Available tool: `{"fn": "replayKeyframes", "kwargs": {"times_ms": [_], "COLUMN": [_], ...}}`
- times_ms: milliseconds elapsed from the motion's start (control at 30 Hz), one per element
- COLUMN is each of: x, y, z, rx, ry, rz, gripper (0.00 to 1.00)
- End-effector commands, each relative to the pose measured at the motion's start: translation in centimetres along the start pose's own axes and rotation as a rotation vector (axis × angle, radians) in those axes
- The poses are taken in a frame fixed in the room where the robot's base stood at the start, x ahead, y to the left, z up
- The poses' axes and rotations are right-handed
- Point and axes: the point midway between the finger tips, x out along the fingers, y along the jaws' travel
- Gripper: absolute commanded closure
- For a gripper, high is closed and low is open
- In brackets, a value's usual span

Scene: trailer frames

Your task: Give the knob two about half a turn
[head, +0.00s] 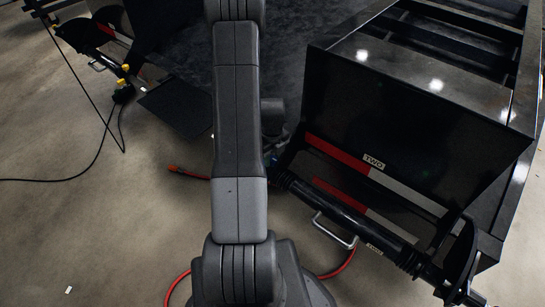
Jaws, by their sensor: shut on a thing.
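The black trailer (410,130) at right carries two white TWO labels, one on its upper red-and-white strip (374,161) and one low by the bar. I cannot make out the knob of number two; my arm (240,120) covers the place left of the trailer's front corner. Only part of my gripper (273,135) shows, dark, just right of the arm, close to that corner. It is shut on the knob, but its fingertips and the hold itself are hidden. A small blue spot beside it is too small to name.
A thick black bar (340,212) runs along the trailer's low edge, with a silver handle (333,230) below it. A red hose (345,262) curves over the floor around my base. Another dark trailer part (90,35) and black cable lie upper left. The left floor is mostly clear.

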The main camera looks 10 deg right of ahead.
Motion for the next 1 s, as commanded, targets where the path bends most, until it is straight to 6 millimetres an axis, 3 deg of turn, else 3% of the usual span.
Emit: {"fn": "replayKeyframes", "kwargs": {"times_ms": [1000], "x": [-0.02], "y": [-0.04], "z": [0.07], "rx": [-0.517], "ry": [-0.001], "rz": [-0.001], "gripper": [0.88]}}
